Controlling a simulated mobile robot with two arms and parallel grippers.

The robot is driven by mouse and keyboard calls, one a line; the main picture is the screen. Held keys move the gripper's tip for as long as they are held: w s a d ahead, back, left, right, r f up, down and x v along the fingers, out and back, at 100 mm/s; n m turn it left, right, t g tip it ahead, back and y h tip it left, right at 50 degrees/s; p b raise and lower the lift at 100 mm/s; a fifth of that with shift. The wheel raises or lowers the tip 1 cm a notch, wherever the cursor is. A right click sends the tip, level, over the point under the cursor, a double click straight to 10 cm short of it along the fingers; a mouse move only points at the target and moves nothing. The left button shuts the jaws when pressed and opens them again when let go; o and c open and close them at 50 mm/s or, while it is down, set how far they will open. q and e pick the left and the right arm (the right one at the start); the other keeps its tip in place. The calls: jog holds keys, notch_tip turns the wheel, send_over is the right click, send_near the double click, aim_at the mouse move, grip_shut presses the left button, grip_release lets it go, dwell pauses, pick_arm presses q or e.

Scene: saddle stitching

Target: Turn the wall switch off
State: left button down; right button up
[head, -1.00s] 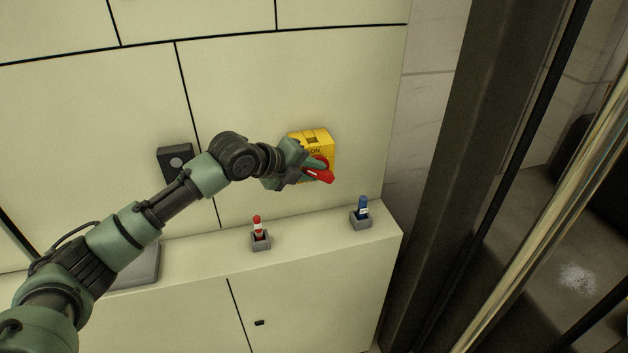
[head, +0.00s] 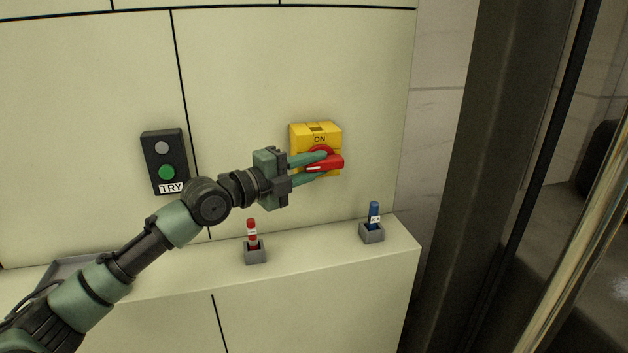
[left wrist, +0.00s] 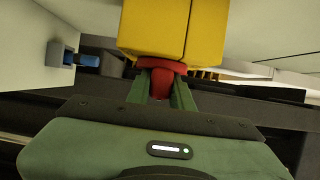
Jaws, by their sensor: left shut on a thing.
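The wall switch is a yellow box (head: 301,136) marked ON at its top, with a red handle (head: 333,163) on its front. The handle lies roughly level and points right. My left gripper (head: 320,164) comes in from the left, its two green fingers shut on the red handle, one above and one below. In the left wrist view, the red handle (left wrist: 162,82) sits between the fingers, against the yellow box (left wrist: 172,32). The fingers hide part of the handle and box. My right gripper is not in view.
A black panel (head: 164,146) with a grey and a green button and a TRY label is on the wall at left. On the ledge (head: 315,247) below stand a red-topped item (head: 252,231) and a blue item (head: 374,214) in grey holders. A dark post (head: 457,180) stands at right.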

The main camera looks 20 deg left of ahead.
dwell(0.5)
pick_arm(q)
jog(key=c, duration=1.2)
grip_release()
jog(key=shift+c, duration=0.2)
jog(key=b+v, duration=0.1)
jog(key=v, duration=0.2)
jog(key=b+v, duration=0.2)
jog(key=v, duration=0.2)
jog(key=shift+w+a+f, duration=0.1)
jog(key=shift+a+f, duration=0.05)
jog(key=shift+f, duration=0.1)
jog(key=shift+s+a+r, duration=0.1)
jog(key=shift+s+a, duration=0.05)
jog(key=shift+s, duration=0.2)
